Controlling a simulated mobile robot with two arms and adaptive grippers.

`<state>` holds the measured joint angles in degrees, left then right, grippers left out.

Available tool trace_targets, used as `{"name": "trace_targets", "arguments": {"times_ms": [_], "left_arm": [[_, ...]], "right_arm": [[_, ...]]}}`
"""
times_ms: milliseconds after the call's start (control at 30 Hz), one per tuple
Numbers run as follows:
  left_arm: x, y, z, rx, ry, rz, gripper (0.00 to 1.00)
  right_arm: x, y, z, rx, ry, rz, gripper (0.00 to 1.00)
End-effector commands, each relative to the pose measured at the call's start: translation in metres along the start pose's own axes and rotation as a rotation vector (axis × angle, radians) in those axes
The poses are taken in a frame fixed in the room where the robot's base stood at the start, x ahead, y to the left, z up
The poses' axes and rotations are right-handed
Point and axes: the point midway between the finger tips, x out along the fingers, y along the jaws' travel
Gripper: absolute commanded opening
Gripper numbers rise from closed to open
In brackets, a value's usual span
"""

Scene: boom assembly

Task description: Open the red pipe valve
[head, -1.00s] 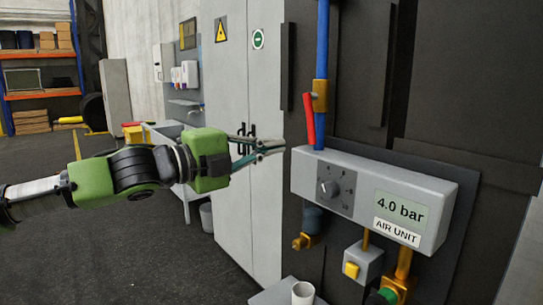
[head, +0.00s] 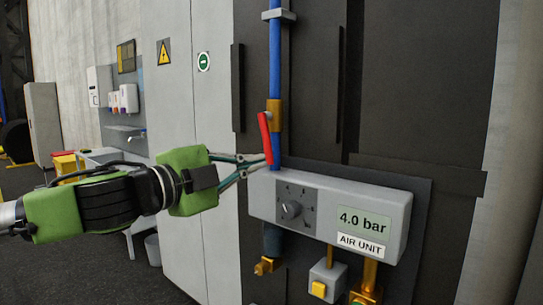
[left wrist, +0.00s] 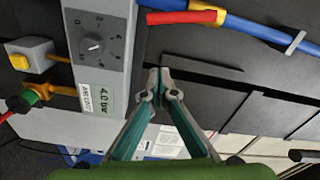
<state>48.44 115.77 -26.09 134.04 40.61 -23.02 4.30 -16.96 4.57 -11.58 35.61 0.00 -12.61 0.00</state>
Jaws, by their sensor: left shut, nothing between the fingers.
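My right gripper is out of view.
The air unit (head: 375,200), reading 4.0 bar, juts out just below the handle, with a dial (head: 291,210) on its front. A yellow button (head: 319,289) is below it. Grey cabinet doors (head: 190,235) stand behind my left arm. Open floor lies lower left.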

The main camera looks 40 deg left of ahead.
Motion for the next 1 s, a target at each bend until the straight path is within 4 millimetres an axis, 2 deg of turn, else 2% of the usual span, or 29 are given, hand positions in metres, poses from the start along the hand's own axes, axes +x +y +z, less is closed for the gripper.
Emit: {"name": "trace_targets", "arguments": {"times_ms": [100, 267, 700, 800, 1000], "left_arm": [[0.017, -0.002, -0.002, -0.003, 0.004, 0.004, 0.00], [0.035, -0.004, -0.002, -0.003, 0.004, 0.002, 0.00], [0.078, -0.004, -0.002, -0.004, 0.001, 0.001, 0.00], [0.081, 0.000, 0.021, 0.005, -0.007, 0.001, 0.00], [0.085, 0.000, 0.037, 0.003, -0.002, 0.000, 0.00]], "right_arm": [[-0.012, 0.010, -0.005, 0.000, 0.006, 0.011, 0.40], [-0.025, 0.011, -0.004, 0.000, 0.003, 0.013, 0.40], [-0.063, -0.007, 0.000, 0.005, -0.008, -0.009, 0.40], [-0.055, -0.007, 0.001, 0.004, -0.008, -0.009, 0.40], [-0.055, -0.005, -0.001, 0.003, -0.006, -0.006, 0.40]]}}
